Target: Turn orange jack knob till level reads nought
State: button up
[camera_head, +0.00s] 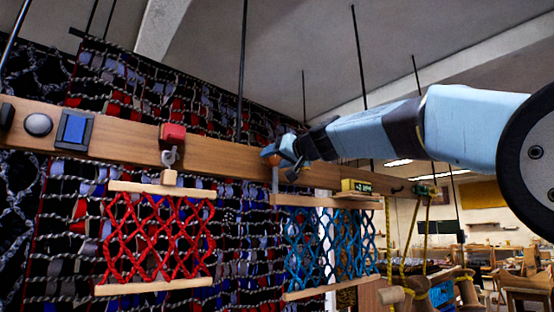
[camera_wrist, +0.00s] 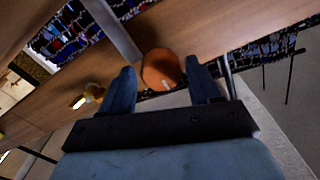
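The orange jack knob (camera_head: 270,151) sits on the wooden beam, partly hidden by my gripper (camera_head: 288,163) in the head view. In the wrist view the orange knob (camera_wrist: 160,67), with a small pale mark on its lower edge, lies between the two blue fingers of my gripper (camera_wrist: 161,78). The fingers are spread, one on each side, with narrow gaps that look clear of the knob. The yellow level (camera_head: 355,186) with a dark display stands on the wooden bar above the blue netting, right of my gripper. Its reading is too small to make out surely.
The long wooden beam (camera_head: 110,132) carries a blue-screened panel (camera_head: 74,128), a grey round button (camera_head: 38,125) and a red block (camera_head: 172,132). Red netting (camera_head: 160,240) and blue netting (camera_head: 330,245) hang below. Dark rods hang from the ceiling around my arm.

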jog(key=shift+o, duration=0.5)
jog(key=v, duration=1.3)
jog(key=shift+s+d, duration=0.25)
jog(key=shift+s, duration=0.05)
